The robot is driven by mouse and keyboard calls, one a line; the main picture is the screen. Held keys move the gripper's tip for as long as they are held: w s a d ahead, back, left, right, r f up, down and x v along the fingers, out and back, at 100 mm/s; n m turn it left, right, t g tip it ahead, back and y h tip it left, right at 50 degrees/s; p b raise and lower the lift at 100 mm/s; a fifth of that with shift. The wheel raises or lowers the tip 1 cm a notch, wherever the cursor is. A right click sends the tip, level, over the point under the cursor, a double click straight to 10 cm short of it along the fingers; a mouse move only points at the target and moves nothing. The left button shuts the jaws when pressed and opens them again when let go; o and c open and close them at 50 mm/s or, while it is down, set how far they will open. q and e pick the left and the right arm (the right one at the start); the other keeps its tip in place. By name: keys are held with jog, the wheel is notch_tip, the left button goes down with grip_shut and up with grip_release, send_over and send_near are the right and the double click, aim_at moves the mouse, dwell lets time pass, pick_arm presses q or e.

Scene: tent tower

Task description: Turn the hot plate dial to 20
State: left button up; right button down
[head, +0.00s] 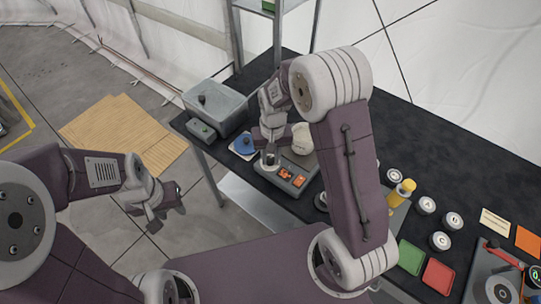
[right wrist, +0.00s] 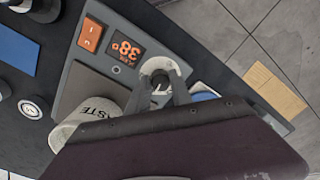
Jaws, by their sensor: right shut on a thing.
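The hot plate (head: 297,183) stands on the black table, with a grey top plate (right wrist: 82,90) and a lit orange display (right wrist: 124,48) in the right wrist view. Its tilted digits look like 38. My right gripper (head: 270,160) is shut on the dial (right wrist: 160,68), its two fingers on either side of the knob. The fingers partly hide the dial. A white beaker marked WASTE (right wrist: 92,115) stands on the hot plate. My left gripper (head: 168,205) hangs empty over the floor, left of the table, and looks open.
Weights (head: 427,205), a yellow-capped bottle (head: 404,190), and green (head: 411,257) and red (head: 438,276) pads lie to the right. The far table strip is clear.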

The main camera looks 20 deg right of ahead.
aim_at(271, 158)
jog(key=n+p, duration=0.1)
jog(key=n, duration=0.4)
jog(key=shift+w+r, duration=0.1)
jog(key=n+p, duration=0.1)
jog(key=n, duration=0.4)
jog(key=shift+n, duration=0.3)
jog(key=shift+d, duration=0.1)
dwell(0.3)
jog(key=c, duration=1.1)
grip_release()
jog(key=shift+c, duration=0.2)
notch_tip(271, 158, up, 9)
jog(key=shift+w, duration=0.2)
